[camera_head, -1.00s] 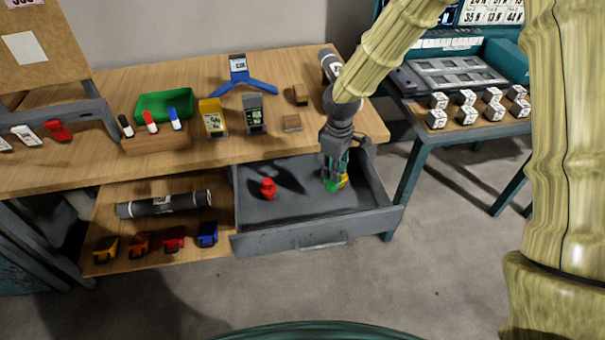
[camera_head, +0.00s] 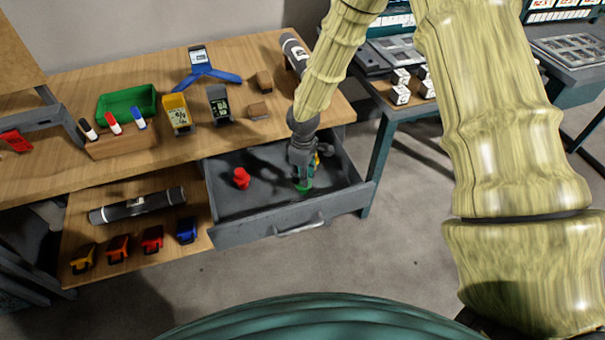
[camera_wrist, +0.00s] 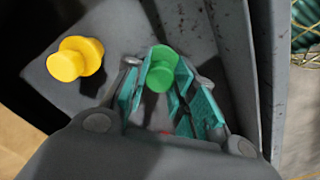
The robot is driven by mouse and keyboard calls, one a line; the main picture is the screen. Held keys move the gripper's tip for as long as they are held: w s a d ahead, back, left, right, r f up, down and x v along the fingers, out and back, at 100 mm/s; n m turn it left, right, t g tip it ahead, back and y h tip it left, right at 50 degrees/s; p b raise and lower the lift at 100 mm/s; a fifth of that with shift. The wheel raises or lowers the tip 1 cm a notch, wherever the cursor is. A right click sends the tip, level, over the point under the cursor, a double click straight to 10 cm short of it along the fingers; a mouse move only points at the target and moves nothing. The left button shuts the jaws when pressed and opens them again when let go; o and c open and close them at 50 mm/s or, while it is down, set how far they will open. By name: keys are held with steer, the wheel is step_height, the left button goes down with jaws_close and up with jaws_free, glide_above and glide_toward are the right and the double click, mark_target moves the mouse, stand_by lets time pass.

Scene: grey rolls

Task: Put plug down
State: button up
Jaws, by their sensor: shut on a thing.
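My gripper (camera_head: 302,172) points down inside the open grey drawer (camera_head: 262,236) under the table. It is shut on a green plug (camera_wrist: 161,67), which sits between the teal fingers in the wrist view. The green plug (camera_head: 304,188) also shows at the fingertips in the head view, low in the drawer. I cannot tell whether it touches the drawer floor. A yellow plug (camera_wrist: 75,58) lies beside the gripper, apart from it; in the head view it is partly hidden behind the fingers. A red plug (camera_head: 242,178) stands to the left in the drawer.
The wooden tabletop above holds a green bin (camera_head: 127,102), a marker block (camera_head: 121,140), meters and a blue stand (camera_head: 206,75). Drawer walls surround the gripper closely; bare drawer floor lies between the red and green plugs.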

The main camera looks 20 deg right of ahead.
steer(key=o, duration=0.8)
steer(key=shift+f, duration=0.15)
step_height(320, 180, up, 12)
steer(key=shift+r+b, duration=0.1)
steer(key=shift+b, duration=0.75)
